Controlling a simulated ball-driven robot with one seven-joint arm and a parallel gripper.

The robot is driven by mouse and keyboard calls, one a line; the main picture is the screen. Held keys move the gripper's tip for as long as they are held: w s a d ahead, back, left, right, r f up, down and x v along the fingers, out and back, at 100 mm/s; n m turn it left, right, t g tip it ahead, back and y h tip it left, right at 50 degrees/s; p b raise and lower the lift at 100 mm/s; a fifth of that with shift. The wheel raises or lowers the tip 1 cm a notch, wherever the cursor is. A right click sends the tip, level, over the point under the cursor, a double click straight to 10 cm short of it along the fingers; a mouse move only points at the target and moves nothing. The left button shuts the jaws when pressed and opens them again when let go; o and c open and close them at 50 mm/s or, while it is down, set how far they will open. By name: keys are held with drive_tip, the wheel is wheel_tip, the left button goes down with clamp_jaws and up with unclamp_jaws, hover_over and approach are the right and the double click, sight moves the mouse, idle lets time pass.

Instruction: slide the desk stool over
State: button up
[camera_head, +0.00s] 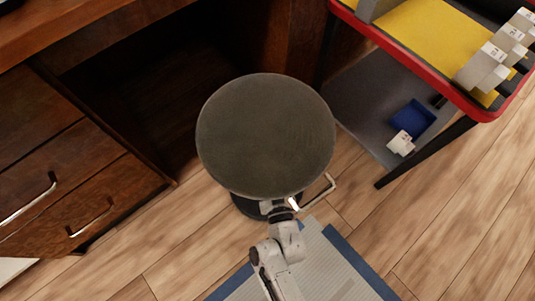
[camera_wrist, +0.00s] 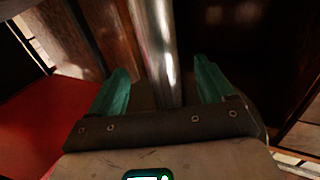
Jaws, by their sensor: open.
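The desk stool has a round dark grey-olive seat (camera_head: 265,135) and a dark base (camera_head: 248,205) that shows below the seat's front edge. My arm reaches in from below, and the end of my gripper is hidden under the seat in the head view. In the wrist view my gripper (camera_wrist: 162,82) is open, with two teal fingers apart. A shiny metal post (camera_wrist: 154,40), apparently the stool's column, runs down between the fingers. Gaps show on both sides of it. How deep the post sits between the fingers is hard to tell.
A wooden desk with drawers (camera_head: 75,190) stands at left, with a dark opening behind the stool. A red-rimmed cart (camera_head: 430,70) with yellow top stands at right; its lower shelf holds a blue bin (camera_head: 412,118). Wooden floor (camera_head: 470,220) is open at lower right.

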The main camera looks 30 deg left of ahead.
drive_tip(key=shift+p+v, duration=0.5)
drive_tip(key=shift+v, duration=1.75)
drive_tip(key=w+d+r+m+g+h, duration=0.2)
drive_tip(key=d+g+h, duration=0.5)
drive_tip(key=d, duration=1.4)
drive_tip(key=s+d+r+m+g+h, duration=0.2)
drive_tip(key=s+d+r+m+g, duration=0.15)
drive_tip(key=s+d, duration=0.45)
drive_tip(key=s+d+r+m+g+h, duration=0.3)
drive_tip(key=s+d+r, duration=0.1)
drive_tip(key=s+d, duration=0.4)
wheel_tip(320, 180, up, 37)
drive_tip(key=p, duration=3.7)
drive_tip(key=shift+w+a+f, duration=0.2)
drive_tip(key=shift+w, duration=0.25)
drive_tip(key=shift+t, duration=0.25)
